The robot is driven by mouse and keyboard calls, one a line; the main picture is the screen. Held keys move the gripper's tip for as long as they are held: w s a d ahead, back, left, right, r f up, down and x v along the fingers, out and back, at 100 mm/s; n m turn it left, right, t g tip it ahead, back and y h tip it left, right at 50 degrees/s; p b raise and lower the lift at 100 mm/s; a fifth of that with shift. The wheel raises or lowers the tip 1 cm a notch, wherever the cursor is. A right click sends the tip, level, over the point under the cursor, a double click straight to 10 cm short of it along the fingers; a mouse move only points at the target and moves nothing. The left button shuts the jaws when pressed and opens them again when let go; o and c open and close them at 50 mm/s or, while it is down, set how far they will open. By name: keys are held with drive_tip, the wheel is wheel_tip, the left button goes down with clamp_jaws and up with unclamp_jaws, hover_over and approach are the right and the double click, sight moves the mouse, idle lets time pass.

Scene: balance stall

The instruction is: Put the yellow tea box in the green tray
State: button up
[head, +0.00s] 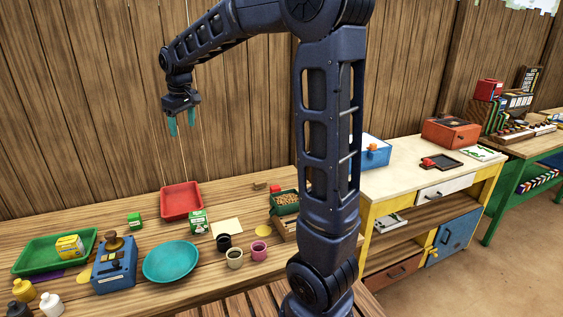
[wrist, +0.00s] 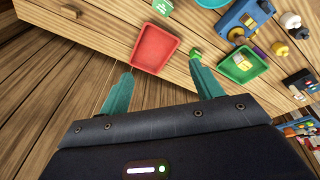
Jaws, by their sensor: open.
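The yellow tea box (head: 69,246) stands inside the green tray (head: 32,262) at the left end of the wooden counter. In the wrist view the yellow tea box (wrist: 243,62) also shows within the green tray (wrist: 234,74), at the right. My gripper (head: 182,121) is open and empty. It is raised high above the back of the counter, near the plank wall and well apart from the box and tray. Its two teal fingers (wrist: 161,68) show in the wrist view with nothing between them.
A red tray (head: 181,201) lies at the back of the counter, with green boxes (head: 198,222) beside it. A blue scale (head: 114,268) with a teal pan (head: 171,262) stands right of the green tray. Dark, pale and pink cups (head: 259,250) and small bottles (head: 51,304) stand nearby.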

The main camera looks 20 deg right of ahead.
drive_tip(key=s+d+f+m+t, duration=0.1)
drive_tip(key=s+d+m, duration=0.3)
drive_tip(key=s+d, duration=0.7)
drive_tip(key=s+d+f+m+t, duration=0.1)
drive_tip(key=s+d+f+m, duration=0.3)
drive_tip(key=s+d, duration=0.8)
drive_tip(key=s, duration=0.4)
drive_tip(key=shift+s+d+f+h, duration=0.25)
drive_tip(key=shift+s+f+h, duration=0.05)
drive_tip(key=shift+s, duration=0.1)
